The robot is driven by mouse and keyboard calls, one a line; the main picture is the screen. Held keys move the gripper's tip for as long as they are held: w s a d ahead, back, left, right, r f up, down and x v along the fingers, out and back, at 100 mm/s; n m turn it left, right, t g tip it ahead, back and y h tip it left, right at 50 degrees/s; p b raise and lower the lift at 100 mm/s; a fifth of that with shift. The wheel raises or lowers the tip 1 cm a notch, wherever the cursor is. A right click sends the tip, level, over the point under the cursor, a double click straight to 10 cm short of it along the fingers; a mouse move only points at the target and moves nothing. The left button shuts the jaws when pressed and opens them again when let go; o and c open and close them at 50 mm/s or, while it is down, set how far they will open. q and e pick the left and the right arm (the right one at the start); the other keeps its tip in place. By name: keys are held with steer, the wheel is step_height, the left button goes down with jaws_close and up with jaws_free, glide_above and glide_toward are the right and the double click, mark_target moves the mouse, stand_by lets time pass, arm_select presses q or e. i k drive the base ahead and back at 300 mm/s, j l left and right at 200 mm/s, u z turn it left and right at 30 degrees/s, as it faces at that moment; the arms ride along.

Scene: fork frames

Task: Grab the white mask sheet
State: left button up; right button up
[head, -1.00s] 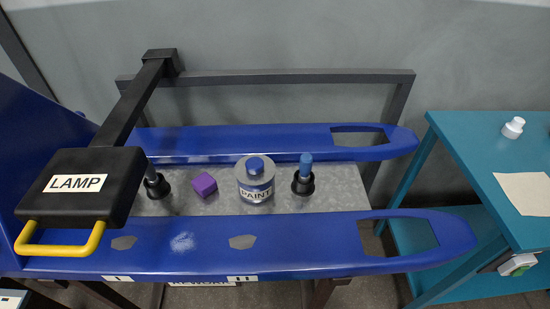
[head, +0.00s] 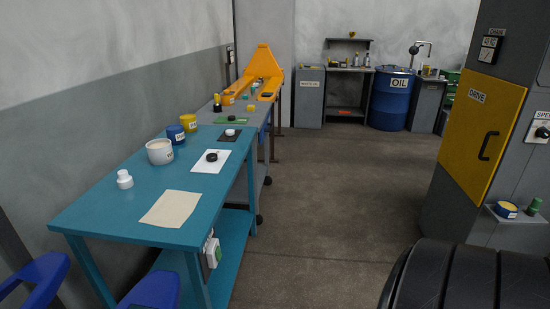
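A white sheet (head: 207,166) lies flat on the teal table (head: 100,215), towards its far right edge. A small black round object (head: 211,156) sits on top of it. A second sheet, cream coloured (head: 171,208), lies bare on the near part of the same table. I cannot tell from any marking which is the mask sheet; the farther one looks whiter. Neither of my grippers is in view.
A white bottle (head: 125,179), a white tub (head: 160,151) and a blue can (head: 176,134) stand along the table's left side. Blue fork tips (head: 152,290) are at lower left. A big dark ribbed round thing (head: 470,280) fills the lower right. The middle floor is clear.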

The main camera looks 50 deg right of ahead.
mark_target(212, 162)
steer(key=j+z, duration=0.15)
steer(key=z, duration=0.35)
steer(key=k+z, duration=0.15)
steer(key=z, duration=0.3)
steer(key=k+j+z, duration=0.1)
steer(key=z, duration=0.4)
